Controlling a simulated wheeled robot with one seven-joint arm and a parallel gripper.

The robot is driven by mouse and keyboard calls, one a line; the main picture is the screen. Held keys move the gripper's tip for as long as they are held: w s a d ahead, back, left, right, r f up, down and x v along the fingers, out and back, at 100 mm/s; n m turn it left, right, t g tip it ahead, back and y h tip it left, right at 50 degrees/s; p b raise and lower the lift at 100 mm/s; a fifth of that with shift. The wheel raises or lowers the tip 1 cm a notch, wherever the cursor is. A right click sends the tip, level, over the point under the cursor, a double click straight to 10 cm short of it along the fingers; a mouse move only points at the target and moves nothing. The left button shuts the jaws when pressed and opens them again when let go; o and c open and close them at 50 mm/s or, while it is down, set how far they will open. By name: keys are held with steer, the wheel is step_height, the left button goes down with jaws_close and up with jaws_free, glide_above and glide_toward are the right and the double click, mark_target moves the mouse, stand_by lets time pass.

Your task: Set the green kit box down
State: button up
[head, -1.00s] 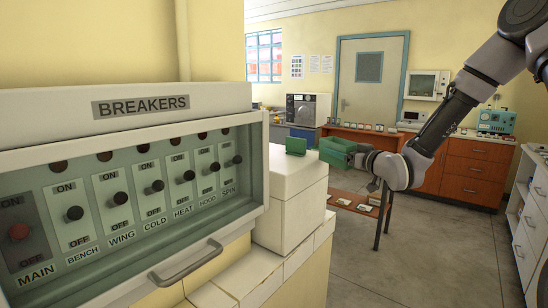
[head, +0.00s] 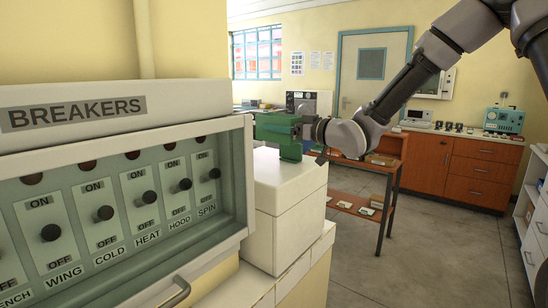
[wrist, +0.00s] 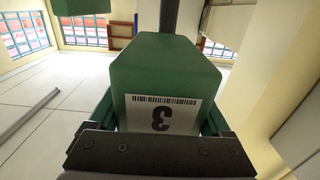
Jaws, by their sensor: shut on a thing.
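The green kit box (head: 275,128) is in my gripper (head: 306,130), just right of the breaker cabinet's edge in the head view. In the wrist view the kit box (wrist: 165,68) fills the middle, with a barcode label and an upside-down 3. My gripper is shut on it, with a finger at each side.
The breaker cabinet (head: 128,112), with a protruding handle (head: 180,292), stands close at left. A tiled ledge (head: 292,272) lies below the white block. A low table with a shelf (head: 350,205) stands right. The grey floor (head: 450,245) is open beyond it.

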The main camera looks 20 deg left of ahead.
step_height(320, 180, down, 8)
steer(key=shift+r, duration=0.1)
stand_by(0.4)
steer(key=o, duration=1.3)
steer(key=shift+f, duration=0.2)
steer(key=shift+c, duration=0.2)
